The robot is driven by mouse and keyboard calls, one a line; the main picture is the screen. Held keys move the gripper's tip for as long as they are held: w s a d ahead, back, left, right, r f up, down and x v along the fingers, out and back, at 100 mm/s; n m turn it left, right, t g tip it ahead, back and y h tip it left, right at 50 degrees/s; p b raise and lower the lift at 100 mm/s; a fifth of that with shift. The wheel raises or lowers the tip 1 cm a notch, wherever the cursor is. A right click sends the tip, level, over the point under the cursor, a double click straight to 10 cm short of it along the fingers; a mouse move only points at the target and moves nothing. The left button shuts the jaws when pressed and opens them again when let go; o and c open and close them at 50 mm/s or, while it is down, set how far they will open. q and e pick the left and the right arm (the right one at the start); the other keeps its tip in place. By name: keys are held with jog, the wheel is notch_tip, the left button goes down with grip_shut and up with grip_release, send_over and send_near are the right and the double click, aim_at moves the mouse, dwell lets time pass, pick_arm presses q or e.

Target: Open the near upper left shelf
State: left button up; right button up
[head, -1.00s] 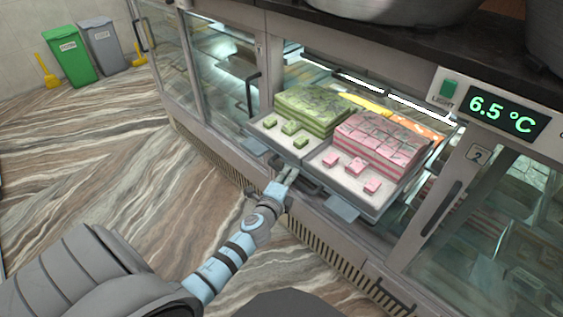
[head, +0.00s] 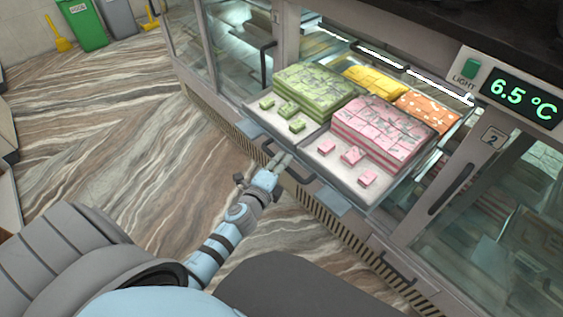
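The near upper left shelf (head: 314,161) of the glass counter is slid out toward me. It bears trays of green sweets (head: 318,90) and pink sweets (head: 385,130) at the front, with yellow sweets (head: 376,82) and orange-and-white sweets (head: 425,112) behind. Its dark handle (head: 303,177) runs along the front edge. My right gripper is out of view.
A closed sliding glass door (head: 490,215) marked 2 is at the right, below a temperature display (head: 518,99) and green light switch (head: 469,70). A lower handle (head: 397,274) sits near the floor. Open floor (head: 110,120) lies left; bins (head: 82,25) stand far back.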

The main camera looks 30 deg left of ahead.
pick_arm(q)
jog(key=o, duration=0.3)
jog(key=shift+s, duration=0.15)
jog(key=v, duration=1.2)
jog(key=s+a+f+n+g, duration=0.1)
jog(key=s+f+n+g, duration=0.5)
jog(key=f, duration=0.7)
jog(key=s+a+f+n+g, duration=0.2)
jog(key=s+f+n, duration=0.2)
jog(key=s+f, duration=0.6)
jog(key=s+d+f+n+g, duration=0.1)
jog(key=s+f+n+g, duration=0.1)
jog(key=s+f, duration=0.2)
jog(key=s+d+f+n+g, duration=0.1)
jog(key=s+f+n+g, duration=0.1)
jog(key=s+f, duration=0.3)
jog(key=s+d+f+n+g, duration=0.1)
jog(key=s+f+n+g, duration=0.1)
jog(key=s, duration=0.4)
notch_tip(320, 180, down, 3)
jog(key=shift+s+r+n+g+h, duration=0.1)
jog(key=shift+s+n+g+h, duration=0.2)
jog(key=shift+n, duration=0.5)
